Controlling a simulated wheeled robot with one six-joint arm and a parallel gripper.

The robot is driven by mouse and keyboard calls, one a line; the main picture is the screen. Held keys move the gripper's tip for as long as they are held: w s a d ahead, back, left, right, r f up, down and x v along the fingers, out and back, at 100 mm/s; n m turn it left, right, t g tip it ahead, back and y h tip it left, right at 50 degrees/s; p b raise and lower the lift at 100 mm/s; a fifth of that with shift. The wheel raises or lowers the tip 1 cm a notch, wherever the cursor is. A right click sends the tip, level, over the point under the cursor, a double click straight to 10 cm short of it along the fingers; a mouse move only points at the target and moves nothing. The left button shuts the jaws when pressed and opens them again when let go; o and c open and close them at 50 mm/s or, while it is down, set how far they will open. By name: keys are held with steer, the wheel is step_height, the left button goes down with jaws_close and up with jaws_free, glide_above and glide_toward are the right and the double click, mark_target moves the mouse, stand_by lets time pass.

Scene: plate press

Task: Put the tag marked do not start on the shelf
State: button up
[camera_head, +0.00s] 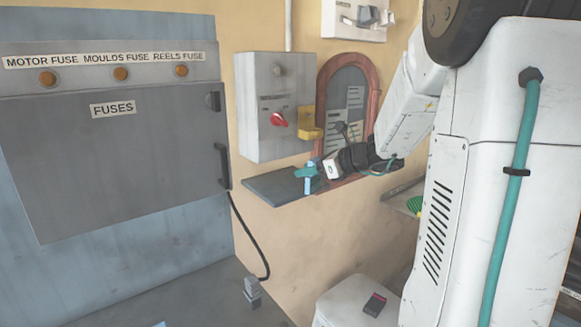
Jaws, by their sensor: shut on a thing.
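The dark grey shelf (268,189) juts from the tan wall below the grey switch box. My gripper (308,171), with teal fingers, is over the right part of the shelf. It is shut on a small pale blue piece (308,186), which is upright and partly hidden by the fingers. I cannot read any marking on it, nor tell whether it touches the shelf. The left part of the shelf is bare.
The switch box (258,135) has a red knob (279,119); a yellow piece (310,123) is at its right. A red-brown arched frame (371,82) stands behind my arm. A large grey fuse cabinet (120,160) fills the left. A white bin (345,302) is below.

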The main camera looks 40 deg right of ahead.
steer(key=w, duration=0.1)
steer(key=w+a, duration=0.1)
steer(key=w, duration=0.1)
steer(key=w+a, duration=0.1)
steer(key=w, duration=0.1)
steer(key=shift+w+a+f, duration=0.15)
steer(key=shift+a, duration=0.05)
steer(key=shift+f, duration=0.15)
steer(key=o, duration=1)
steer(key=shift+c, duration=0.2)
